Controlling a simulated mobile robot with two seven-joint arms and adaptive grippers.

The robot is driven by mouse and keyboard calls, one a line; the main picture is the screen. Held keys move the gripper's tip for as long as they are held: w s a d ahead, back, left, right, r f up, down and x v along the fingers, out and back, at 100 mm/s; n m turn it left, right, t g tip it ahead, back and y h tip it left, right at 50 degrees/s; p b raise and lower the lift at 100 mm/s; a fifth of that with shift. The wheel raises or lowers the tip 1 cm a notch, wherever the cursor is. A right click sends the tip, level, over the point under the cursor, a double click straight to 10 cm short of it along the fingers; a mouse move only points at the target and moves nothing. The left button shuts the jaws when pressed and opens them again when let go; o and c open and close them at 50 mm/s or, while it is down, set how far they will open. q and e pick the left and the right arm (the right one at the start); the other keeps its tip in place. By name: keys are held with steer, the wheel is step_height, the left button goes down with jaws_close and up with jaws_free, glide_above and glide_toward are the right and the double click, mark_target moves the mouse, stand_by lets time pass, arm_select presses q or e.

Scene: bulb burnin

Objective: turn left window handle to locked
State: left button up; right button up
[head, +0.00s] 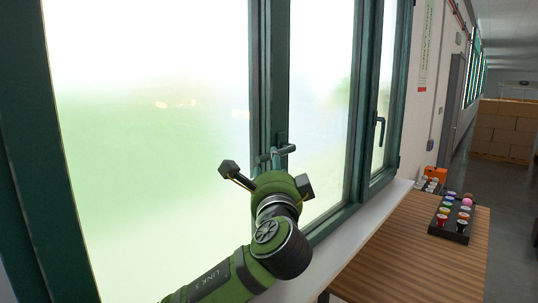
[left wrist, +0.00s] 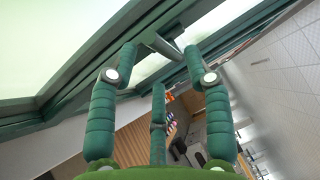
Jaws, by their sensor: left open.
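The left window handle (head: 287,149) is a dark green lever on the frame between the large left pane and the middle pane. In the head view, its visible part sticks out sideways just beyond my left gripper (head: 274,161), which hides the rest. In the left wrist view, my left gripper (left wrist: 162,58) is open, with its green fingers spread. The handle (left wrist: 161,45) shows there as a grey-green bar between the fingertips. I cannot tell whether any finger touches it. My right gripper is in neither view.
A second window handle (head: 379,132) hangs on the right-hand sash. Stacked brown boxes (head: 503,130) stand far back.

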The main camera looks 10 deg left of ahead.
mark_target(270, 158)
arm_select(q)
steer(key=p+x, duration=0.2)
steer(key=x, duration=0.2)
steer(key=shift+w+r, duration=0.1)
steer(key=shift+r, duration=0.1)
steer(key=shift+w+a+f+p, duration=0.15)
steer(key=shift+w+p, duration=0.25)
steer(key=shift+w, duration=0.2)
jaws_close()
